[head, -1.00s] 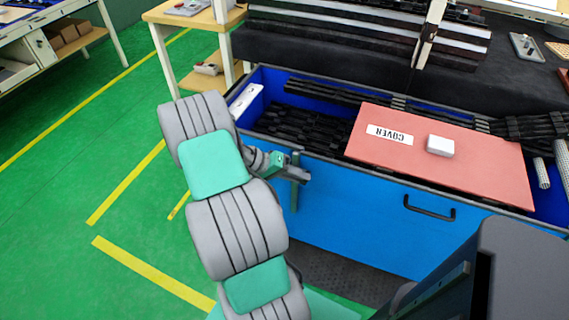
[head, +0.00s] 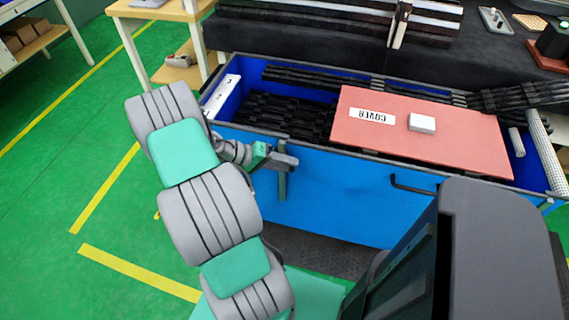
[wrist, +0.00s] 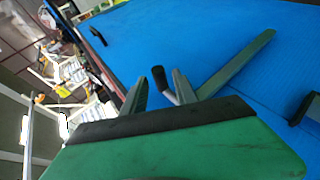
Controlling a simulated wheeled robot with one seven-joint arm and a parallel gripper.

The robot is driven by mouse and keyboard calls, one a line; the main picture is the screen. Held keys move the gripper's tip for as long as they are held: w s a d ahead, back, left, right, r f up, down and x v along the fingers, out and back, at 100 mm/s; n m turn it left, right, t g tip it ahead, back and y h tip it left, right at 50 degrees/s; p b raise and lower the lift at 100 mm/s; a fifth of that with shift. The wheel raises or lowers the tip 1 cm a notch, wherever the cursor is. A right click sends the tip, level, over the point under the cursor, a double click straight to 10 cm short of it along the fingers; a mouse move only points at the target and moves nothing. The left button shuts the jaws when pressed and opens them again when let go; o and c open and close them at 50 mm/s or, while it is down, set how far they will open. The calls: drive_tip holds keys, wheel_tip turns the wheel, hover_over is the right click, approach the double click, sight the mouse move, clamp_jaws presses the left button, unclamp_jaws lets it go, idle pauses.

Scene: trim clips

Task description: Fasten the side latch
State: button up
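The blue crate (head: 335,200) has a grey-green upright strip (head: 282,184) on its near side, close to the left end. This looks like part of the side latch. My gripper (head: 284,162) is at that strip, by the crate wall just under the rim. In the wrist view my gripper (wrist: 160,90) has its two grey fingers apart. A short rod with a black tip, likely the latch lever (wrist: 159,77), shows between them. A grey bar (wrist: 236,65) slants across the blue wall beside the right finger. Contact with the lever cannot be told.
A red cover (head: 455,143) with a white block (head: 422,122) lies across the crate top. Black parts (head: 285,115) fill the crate's left part. A dark handle (head: 413,185) sticks out of the near wall. Green floor is clear to the left.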

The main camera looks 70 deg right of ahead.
drive_tip(key=shift+o, duration=0.3)
drive_tip(key=shift+s, duration=0.1)
drive_tip(key=v, duration=0.7)
drive_tip(key=shift+w+r, duration=0.2)
drive_tip(key=shift+w, duration=0.1)
drive_tip(key=shift+a, duration=0.15)
drive_tip(key=w+a+r+n+t+y+p, duration=0.1)
drive_tip(key=w+a+r+n+t+p, duration=0.1)
drive_tip(key=w+a+r+n+t, duration=0.45)
drive_tip(key=w+a+r+n+t+y+p, duration=0.1)
drive_tip(key=w+a+r+t+p, duration=0.3)
drive_tip(key=w+a, duration=0.6)
drive_tip(key=s+a+r+n+t+y, duration=0.1)
drive_tip(key=a+r+n+y, duration=0.1)
drive_tip(key=a, duration=0.8)
drive_tip(key=s+a+r+n+t+y, duration=0.1)
drive_tip(key=a+r+n, duration=0.4)
drive_tip(key=a, duration=0.6)
drive_tip(key=shift+a+r+t+y+p, duration=0.25)
drive_tip(key=shift+r+t+y, duration=0.3)
drive_tip(key=shift+r, duration=0.3)
